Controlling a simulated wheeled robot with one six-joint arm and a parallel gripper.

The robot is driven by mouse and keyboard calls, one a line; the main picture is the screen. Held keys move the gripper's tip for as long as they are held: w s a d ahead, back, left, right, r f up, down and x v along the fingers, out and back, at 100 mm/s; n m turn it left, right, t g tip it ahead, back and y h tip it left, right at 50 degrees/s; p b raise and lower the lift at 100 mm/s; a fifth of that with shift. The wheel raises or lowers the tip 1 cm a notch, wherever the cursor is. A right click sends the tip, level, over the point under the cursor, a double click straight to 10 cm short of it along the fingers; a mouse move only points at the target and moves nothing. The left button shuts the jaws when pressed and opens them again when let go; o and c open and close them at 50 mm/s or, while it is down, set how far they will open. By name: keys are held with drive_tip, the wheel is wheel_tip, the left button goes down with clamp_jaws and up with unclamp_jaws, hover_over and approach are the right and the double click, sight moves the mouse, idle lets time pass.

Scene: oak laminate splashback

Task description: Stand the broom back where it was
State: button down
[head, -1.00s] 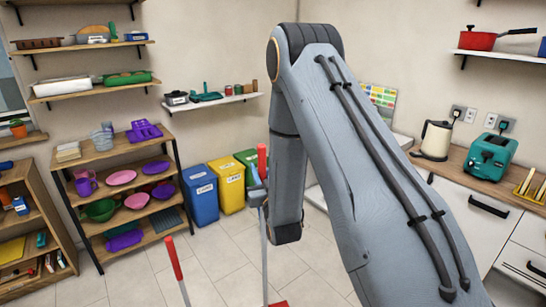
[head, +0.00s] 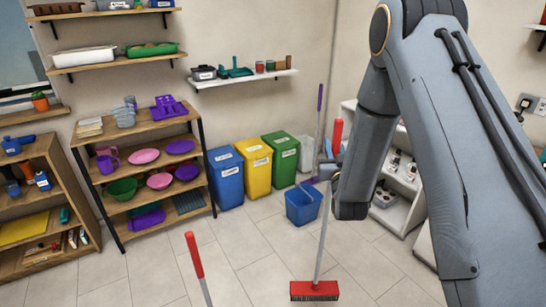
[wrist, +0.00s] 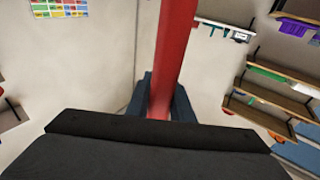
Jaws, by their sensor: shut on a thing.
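In the wrist view the red grip (wrist: 176,45) rises between the dark fingers of my gripper (wrist: 164,98). The lower pole is hidden there.
A blue bucket (head: 303,204) and a purple-topped pole (head: 319,105) stand behind the broom. Blue (head: 226,180), yellow (head: 254,168) and green (head: 281,158) bins line the wall. Another red-handled pole (head: 194,256) stands in front. A white shelf unit (head: 402,205) is at right. Floor between is clear.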

drive_tip(key=w+a+f+n+y+b, duration=0.1)
drive_tip(key=w+a+f+y+b, duration=0.1)
drive_tip(key=w+a+f+b, duration=0.6)
drive_tip(key=w+a+f+n+y+b, duration=0.15)
drive_tip(key=w+a+b, duration=0.35)
drive_tip(key=a+b, duration=0.8)
wheel_tip(320, 180, down, 7)
drive_tip(key=b, duration=0.3)
drive_tip(key=shift+f+m, duration=0.2)
drive_tip(key=shift+m, duration=0.15)
drive_tip(key=shift+d+f+b, duration=0.1)
drive_tip(key=shift+f+b, duration=0.3)
drive_tip(key=shift+f, duration=0.2)
drive_tip(key=c, duration=1.5)
unclamp_jaws()
